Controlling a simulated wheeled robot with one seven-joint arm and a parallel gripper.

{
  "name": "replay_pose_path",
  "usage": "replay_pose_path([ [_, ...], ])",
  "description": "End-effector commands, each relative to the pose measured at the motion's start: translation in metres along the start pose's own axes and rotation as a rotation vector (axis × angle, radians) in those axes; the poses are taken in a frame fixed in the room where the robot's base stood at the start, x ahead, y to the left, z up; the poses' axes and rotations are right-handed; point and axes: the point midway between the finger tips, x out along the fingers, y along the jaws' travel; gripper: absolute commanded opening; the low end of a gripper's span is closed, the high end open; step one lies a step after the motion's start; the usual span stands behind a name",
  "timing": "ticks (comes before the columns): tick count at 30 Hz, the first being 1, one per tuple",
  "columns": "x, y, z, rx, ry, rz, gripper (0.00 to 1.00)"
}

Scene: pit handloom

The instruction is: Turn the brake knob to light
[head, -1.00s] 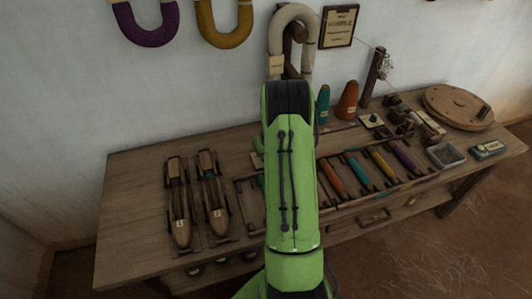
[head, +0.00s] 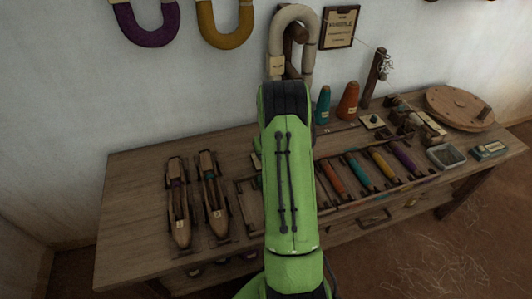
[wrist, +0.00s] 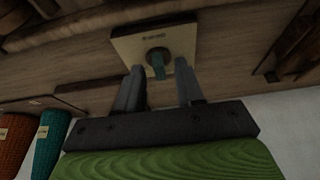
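My gripper (wrist: 159,72) is open in the wrist view, with one finger on each side of the knob's line. The knob shows between the fingertips, and gaps remain on both sides. I cannot tell how deep the fingers reach around it. My arm hides the gripper in the head view.
A teal cone (head: 323,105) and an orange cone (head: 347,101) stand beside the plate. A rack of coloured bobbins (head: 360,172) lies in front.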

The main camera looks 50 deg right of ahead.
Motion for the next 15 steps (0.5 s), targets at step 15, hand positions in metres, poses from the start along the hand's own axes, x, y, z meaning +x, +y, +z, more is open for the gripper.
replay_pose_path([
  [15,-0.067,0.001,-0.002,0.000,0.002,0.002,0.37],
])
